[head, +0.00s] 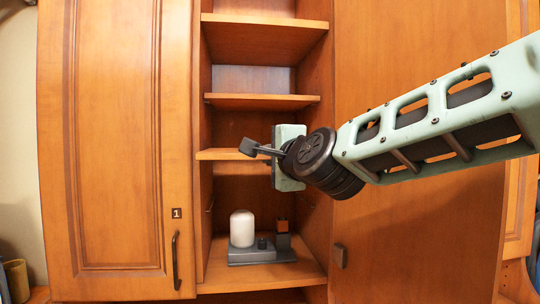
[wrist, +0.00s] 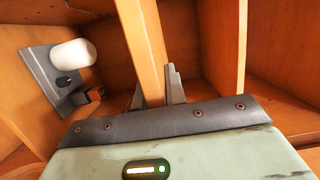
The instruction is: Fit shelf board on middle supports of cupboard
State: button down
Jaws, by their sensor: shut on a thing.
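The shelf board (head: 221,155) is a thin orange-brown wooden panel inside the cupboard (head: 199,225), under two other shelves, and looks roughly level. My gripper (head: 257,149) is shut on its front edge, right of the middle. In the wrist view the board (wrist: 141,38) runs away edge-on from between the dark fingers of my gripper (wrist: 156,92). My gripper and wrist hide the board's right part in the head view. I cannot tell whether the board touches the middle supports, which I cannot make out.
A grey device (head: 262,254) with a white dome (head: 242,229) stands on the compartment floor below the board. A fixed shelf (head: 262,101) is close above. The left door (head: 115,150), marked 1, and the right panel (head: 410,240) flank the opening.

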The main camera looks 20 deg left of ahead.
jog(key=shift+w+a+r+p, duration=0.1)
jog(key=shift+w+p, duration=0.2)
jog(key=shift+w, duration=1)
jog(key=shift+w+a, duration=0.15)
jog(key=shift+w, duration=0.15)
jog(key=shift+w+a+p, duration=0.3)
jog(key=shift+w+p, duration=0.05)
jog(key=shift+w, duration=0.4)
jog(key=shift+a, duration=0.1)
jog(key=shift+w+d+p+x, duration=0.1)
jog(key=shift+w+p+x, duration=0.05)
jog(key=shift+p+x, duration=0.65)
jog(key=shift+w+d+p+x, duration=0.15)
jog(key=shift+p+x, duration=0.3)
jog(key=shift+x, duration=0.5)
jog(key=shift+w+a, duration=0.1)
jog(key=shift+a, duration=0.05)
jog(key=shift+w+a+p, duration=0.1)
jog(key=shift+p, duration=0.2)
